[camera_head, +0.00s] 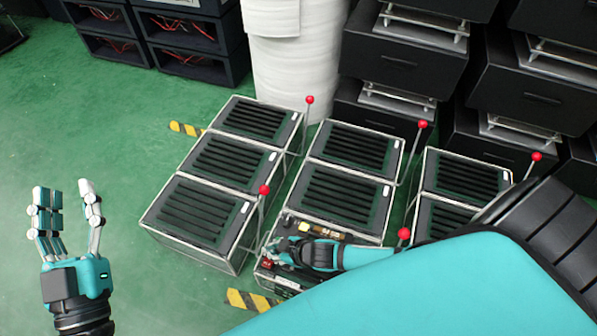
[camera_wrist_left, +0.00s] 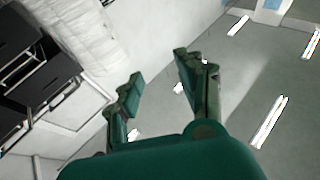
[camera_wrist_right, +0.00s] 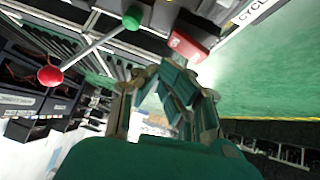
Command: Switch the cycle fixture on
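The cycle fixture, a dark box with a clear frame, shows its front edge with lettering beginning "CYCL" (camera_wrist_right: 255,12) in the right wrist view. A red block (camera_wrist_right: 187,45) and a green round knob (camera_wrist_right: 133,18) are beside it. My left gripper (camera_head: 66,190) is open and empty above the floor.
Several slotted boxes (camera_head: 195,208) stand in rows, with upright red-balled levers (camera_head: 264,190) among them. Another red ball (camera_head: 404,234) is close to my right arm. A white column (camera_head: 292,60) and black racks (camera_head: 405,60) stand behind. Green floor (camera_head: 110,130) is clear at left.

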